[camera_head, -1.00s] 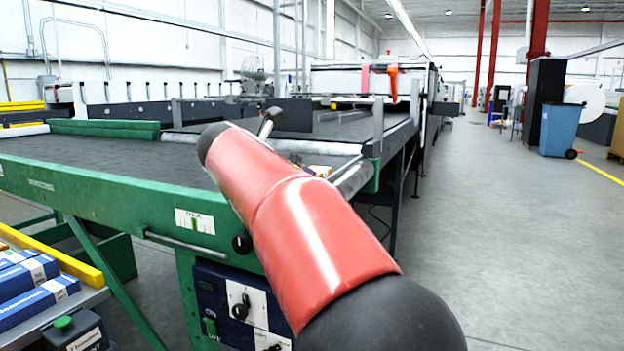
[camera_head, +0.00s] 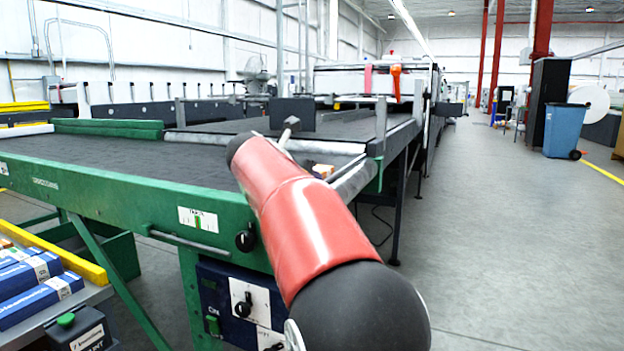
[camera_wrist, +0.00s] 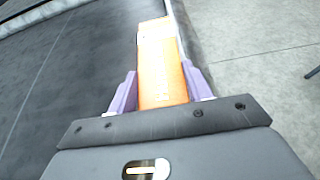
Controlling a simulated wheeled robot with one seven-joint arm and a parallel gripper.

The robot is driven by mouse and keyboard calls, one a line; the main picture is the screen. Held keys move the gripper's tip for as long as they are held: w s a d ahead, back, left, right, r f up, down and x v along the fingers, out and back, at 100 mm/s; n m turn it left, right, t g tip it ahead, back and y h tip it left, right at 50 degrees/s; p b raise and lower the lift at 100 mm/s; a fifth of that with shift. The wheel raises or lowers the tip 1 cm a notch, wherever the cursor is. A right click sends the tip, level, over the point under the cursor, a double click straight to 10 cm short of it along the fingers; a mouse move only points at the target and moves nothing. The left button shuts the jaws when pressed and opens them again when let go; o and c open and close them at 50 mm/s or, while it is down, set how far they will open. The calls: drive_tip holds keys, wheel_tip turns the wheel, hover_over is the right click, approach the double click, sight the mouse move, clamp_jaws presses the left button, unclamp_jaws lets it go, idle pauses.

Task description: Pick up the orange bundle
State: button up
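The orange bundle (camera_wrist: 162,70) shows in the wrist view as a long orange block with a pale far end. It lies near the right edge of a dark belt. My gripper (camera_wrist: 160,82) has its two purple fingers on either side of the bundle's near part. I see no clear gap between fingers and bundle, but cannot tell whether they press on it. In the head view only a small orange and white part of the bundle (camera_head: 323,171) shows past my red arm, at the belt's right end. My arm hides the gripper there.
The green-framed machine (camera_head: 120,205) with its dark belt fills the left. Boxes in blue and white (camera_head: 38,300) lie at the lower left beside a yellow bar (camera_head: 62,258). A blue bin (camera_head: 566,130) stands at the right. The grey floor right of the machine is clear.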

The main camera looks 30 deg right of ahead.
drive_tip(key=c, duration=0.3)
